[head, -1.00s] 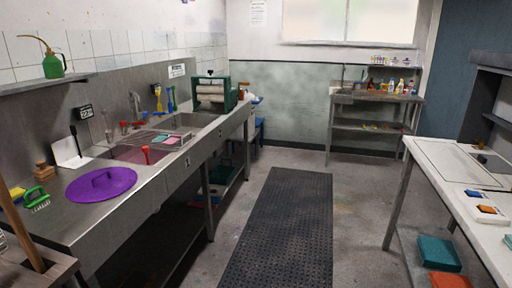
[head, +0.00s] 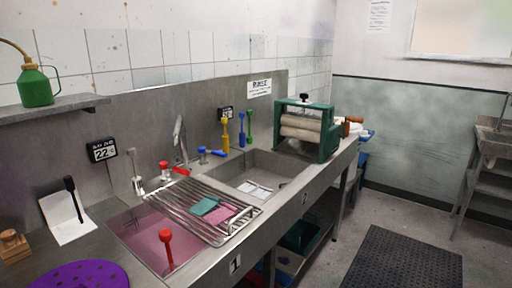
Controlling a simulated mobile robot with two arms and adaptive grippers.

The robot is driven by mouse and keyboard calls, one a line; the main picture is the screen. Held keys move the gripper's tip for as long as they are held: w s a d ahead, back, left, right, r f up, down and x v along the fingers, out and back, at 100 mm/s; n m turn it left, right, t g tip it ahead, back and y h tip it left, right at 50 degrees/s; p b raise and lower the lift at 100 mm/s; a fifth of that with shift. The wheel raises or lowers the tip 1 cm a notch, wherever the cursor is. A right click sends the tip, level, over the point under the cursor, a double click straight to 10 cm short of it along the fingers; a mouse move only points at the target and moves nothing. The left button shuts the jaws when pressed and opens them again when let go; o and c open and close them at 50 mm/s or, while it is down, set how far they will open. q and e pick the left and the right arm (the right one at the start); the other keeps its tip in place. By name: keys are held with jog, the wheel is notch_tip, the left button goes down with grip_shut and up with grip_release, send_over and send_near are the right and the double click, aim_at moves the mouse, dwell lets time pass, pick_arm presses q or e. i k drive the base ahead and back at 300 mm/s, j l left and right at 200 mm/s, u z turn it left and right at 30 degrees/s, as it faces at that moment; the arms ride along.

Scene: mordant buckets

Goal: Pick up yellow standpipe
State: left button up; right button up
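The yellow standpipe (head: 225,136) stands upright on the back ledge of the steel sink unit, near the wall, behind the right-hand basin. A blue standpipe (head: 242,131) and a green standpipe (head: 249,127) stand just to its right. A red standpipe (head: 167,248) stands in the left basin, which holds pinkish liquid. Neither of my grippers shows in the head view.
A wire rack (head: 182,202) with teal and pink pieces lies across the basins. Red and blue tap handles stand along the back. A green roller press (head: 308,130) stands to the right, a purple lid (head: 88,275) at the front left. Floor is open at right around the black mat (head: 405,262).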

aim_at(225, 121)
jog(key=i+l+u, duration=0.15)
jog(key=i+u, duration=0.15)
jog(key=i+l, duration=0.25)
jog(key=l, duration=0.15)
jog(key=i+l+u, duration=0.15)
jog(key=i+l, duration=0.4)
jog(key=l, duration=0.2)
jog(key=i+l+u, duration=0.15)
jog(key=l, duration=0.3)
jog(key=i+l, duration=0.35)
